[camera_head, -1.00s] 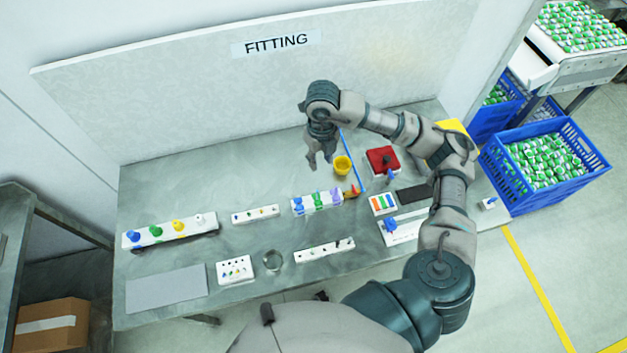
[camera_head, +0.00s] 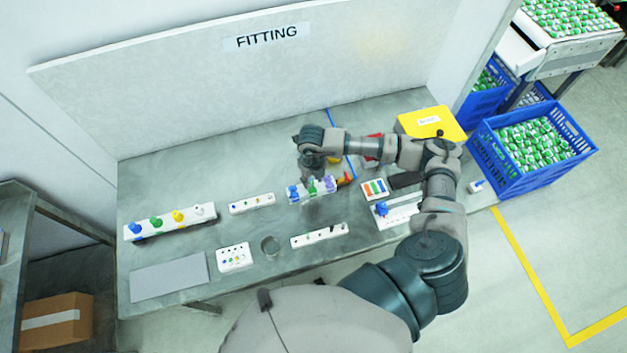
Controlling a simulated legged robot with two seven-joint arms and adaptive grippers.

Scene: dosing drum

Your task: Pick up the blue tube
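A small white rack (camera_head: 322,195) stands near the middle of the bench and holds blue, green and purple tubes. The blue tube (camera_head: 293,192) is upright at its left end. My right gripper (camera_head: 311,179) points down over this rack, close to the blue and green tubes. Its fingers are small and blend with the rack, so I cannot tell whether they touch a tube or how wide they are apart. A longer white rack (camera_head: 172,226) at the left holds blue, green, yellow and white pieces. My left gripper is not in view.
Small white blocks with holes (camera_head: 251,203) (camera_head: 319,236), a glass ring (camera_head: 270,245) and a grey mat (camera_head: 168,277) lie around. A yellow bin (camera_head: 432,123) is at the back right. Blue crates (camera_head: 528,178) stand beyond the bench. The back left of the bench is clear.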

